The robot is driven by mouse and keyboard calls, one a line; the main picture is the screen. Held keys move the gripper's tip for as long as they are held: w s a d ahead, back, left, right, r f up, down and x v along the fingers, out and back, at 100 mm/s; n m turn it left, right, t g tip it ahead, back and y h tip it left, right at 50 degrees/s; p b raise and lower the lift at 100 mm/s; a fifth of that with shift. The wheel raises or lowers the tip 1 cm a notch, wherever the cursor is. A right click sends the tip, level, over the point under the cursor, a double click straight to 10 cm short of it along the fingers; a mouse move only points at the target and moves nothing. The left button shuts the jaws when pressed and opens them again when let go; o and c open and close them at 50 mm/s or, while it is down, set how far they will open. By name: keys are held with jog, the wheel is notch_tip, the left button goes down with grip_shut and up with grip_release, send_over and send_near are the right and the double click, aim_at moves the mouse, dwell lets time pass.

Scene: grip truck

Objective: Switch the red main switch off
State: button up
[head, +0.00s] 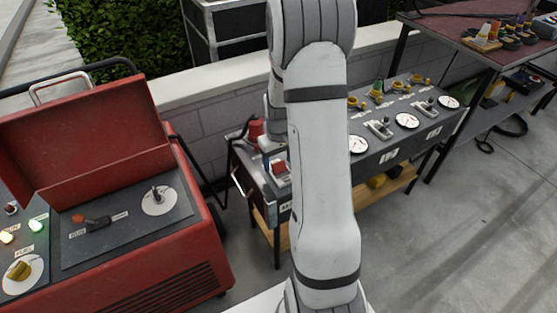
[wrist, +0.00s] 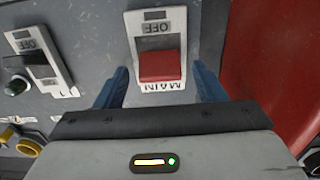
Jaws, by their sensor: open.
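The red main switch (wrist: 159,66) is a red rocker in a pale plate, seen close in the wrist view. The plate's OFF and MAIN labels appear upside down. OFF is at the top of the picture, MAIN at the bottom. The switch also shows in the head view (head: 279,168), just left of my arm. My gripper (wrist: 160,70) is open, its two blue fingers apart, one to each side of the switch in the picture. I see no contact with the rocker.
A second switch plate (wrist: 38,62) with a dark rocker sits left in the wrist view. The grey panel (head: 395,148) carries dials and toggles. A red generator box (head: 185,245) stands close at left. A brown table (head: 480,45) stands at back right.

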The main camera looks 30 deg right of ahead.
jog(key=shift+c, duration=0.3)
jog(key=c, duration=0.9)
